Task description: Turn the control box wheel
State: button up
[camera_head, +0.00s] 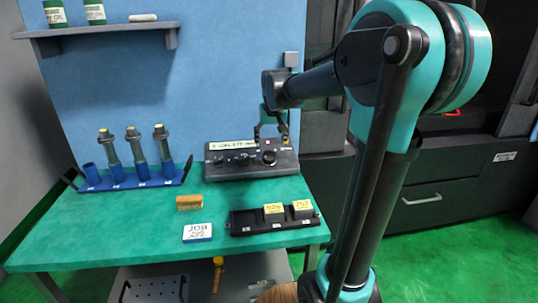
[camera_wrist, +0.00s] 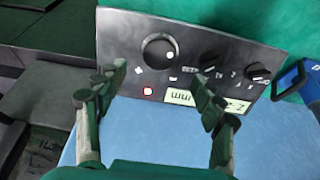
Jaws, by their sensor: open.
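The control box (camera_head: 243,171) is a dark grey box at the back right of the green table. It also fills the upper middle of the wrist view (camera_wrist: 125,40). Its wheel (camera_wrist: 160,50) is a round black knob with a white dot at its lower right; in the head view the wheel (camera_head: 269,157) is at the right of the box. My gripper (camera_head: 272,128) is above the right part of the box. In the wrist view my gripper (camera_wrist: 158,82) is open and empty, its fingers spread to either side, nearer the camera than the wheel. I see no contact with the wheel.
A blue rack (camera_head: 130,180) with several tools stands left. A black tray (camera_head: 247,224), wooden block (camera_head: 190,202) and JOB card (camera_head: 198,233) lie in front.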

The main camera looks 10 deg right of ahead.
aim_at(269, 155)
jog(key=x, duration=0.8)
jog(key=shift+f, duration=0.15)
jog(key=shift+c, duration=0.6)
jog(key=c, duration=1)
jog(key=shift+m, duration=2.2)
jog(key=shift+c, duration=0.2)
jog(key=o, duration=1.2)
jog(key=shift+c, duration=0.2)
jog(key=v, duration=1.2)
